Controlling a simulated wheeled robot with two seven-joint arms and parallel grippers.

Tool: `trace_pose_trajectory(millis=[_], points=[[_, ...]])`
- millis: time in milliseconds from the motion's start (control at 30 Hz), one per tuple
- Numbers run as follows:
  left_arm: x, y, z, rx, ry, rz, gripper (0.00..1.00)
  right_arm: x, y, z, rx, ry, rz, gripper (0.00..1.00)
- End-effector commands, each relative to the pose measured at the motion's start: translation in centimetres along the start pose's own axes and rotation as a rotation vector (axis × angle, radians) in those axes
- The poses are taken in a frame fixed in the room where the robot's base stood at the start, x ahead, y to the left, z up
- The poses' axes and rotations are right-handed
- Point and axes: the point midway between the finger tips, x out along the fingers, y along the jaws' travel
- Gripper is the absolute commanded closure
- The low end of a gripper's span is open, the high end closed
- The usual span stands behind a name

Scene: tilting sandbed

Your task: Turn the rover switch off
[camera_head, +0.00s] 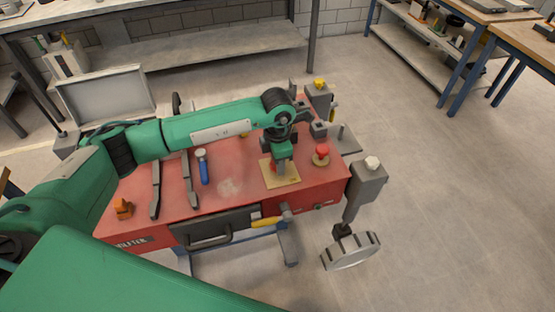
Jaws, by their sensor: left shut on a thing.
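The red rover body (228,185) fills the middle of the head view. On its top, near the right end, is a tan switch plate (289,178). My left gripper (281,168) points down at this plate and is shut on the rover switch there. The fingers and wrist hide most of the switch, so I cannot tell its position. A red mushroom-shaped button (322,150) on a small yellowish base stands to the right of the plate, apart from the gripper. My right gripper is not in view.
A blue-handled tool (203,168) and grey bars lie on the rover top, with an orange part (123,208) at its left. A grey wheel (351,251) stands out at the lower right. Benches line the back; the floor at right is clear.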

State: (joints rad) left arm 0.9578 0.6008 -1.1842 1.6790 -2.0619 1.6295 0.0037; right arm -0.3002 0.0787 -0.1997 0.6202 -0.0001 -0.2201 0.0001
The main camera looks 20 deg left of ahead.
Motion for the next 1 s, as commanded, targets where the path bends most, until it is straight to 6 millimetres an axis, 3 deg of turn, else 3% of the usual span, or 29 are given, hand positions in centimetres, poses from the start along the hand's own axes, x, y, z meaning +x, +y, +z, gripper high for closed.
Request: trace_pose_trajectory(millis=[33, 133, 533, 667, 1000], points=[[-0.1, 0.1, 0.0, -0.002, -0.001, 0.002, 0.57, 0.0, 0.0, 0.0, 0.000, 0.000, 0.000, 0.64], [-0.1, 0.1, 0.0, -0.001, -0.001, 0.001, 0.39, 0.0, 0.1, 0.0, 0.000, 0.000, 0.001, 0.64], [-0.8, 0.1, 0.1, 0.000, -0.002, 0.001, 0.39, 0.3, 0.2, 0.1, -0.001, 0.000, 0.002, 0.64], [-2.9, 0.1, 0.1, 0.002, -0.004, 0.004, 0.39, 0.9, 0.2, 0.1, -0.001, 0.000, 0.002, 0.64], [-10.5, 0.1, 0.1, 0.000, -0.004, 0.004, 0.39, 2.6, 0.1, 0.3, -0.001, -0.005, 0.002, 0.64]])
